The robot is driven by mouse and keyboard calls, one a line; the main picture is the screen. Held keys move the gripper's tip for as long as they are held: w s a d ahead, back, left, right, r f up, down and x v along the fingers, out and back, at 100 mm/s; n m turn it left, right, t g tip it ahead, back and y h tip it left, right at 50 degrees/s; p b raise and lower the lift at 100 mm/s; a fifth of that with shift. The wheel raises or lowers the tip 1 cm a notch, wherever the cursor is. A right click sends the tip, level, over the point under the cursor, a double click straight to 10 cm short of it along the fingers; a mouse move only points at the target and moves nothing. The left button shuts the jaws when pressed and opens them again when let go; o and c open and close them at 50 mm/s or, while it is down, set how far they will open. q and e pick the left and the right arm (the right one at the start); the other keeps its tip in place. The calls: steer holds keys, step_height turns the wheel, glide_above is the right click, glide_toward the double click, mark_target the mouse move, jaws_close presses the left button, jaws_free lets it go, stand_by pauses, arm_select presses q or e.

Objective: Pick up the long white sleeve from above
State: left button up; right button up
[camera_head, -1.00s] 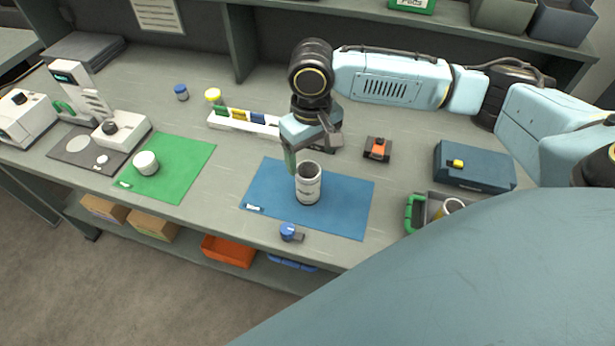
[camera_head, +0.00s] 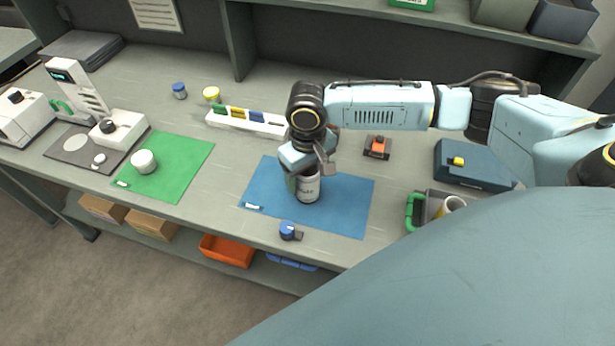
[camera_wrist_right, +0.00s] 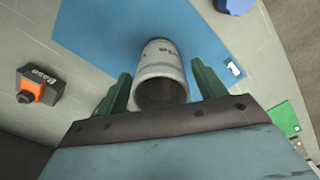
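The long white sleeve (camera_head: 308,189) stands upright on the blue mat (camera_head: 346,213). My right gripper (camera_head: 305,182) is over it from above, and the gripper hides the sleeve's top in the head view. In the right wrist view the sleeve (camera_wrist_right: 162,68) shows its dark open end between the two green fingers of my right gripper (camera_wrist_right: 160,88). The fingers are open, one on each side, with a gap to the sleeve on both sides. My left gripper is not in view.
A blue-capped item (camera_head: 288,230) lies at the mat's front edge. A white rack (camera_head: 246,122) stands behind. An orange and black block (camera_head: 377,147) and a dark blue box (camera_head: 472,166) are to the right. A green mat (camera_head: 181,174) with a short white piece (camera_head: 143,161) is left.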

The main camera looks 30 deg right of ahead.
steer(key=c, duration=1.3)
steer(key=shift+o, duration=0.2)
steer(key=shift+r, duration=0.1)
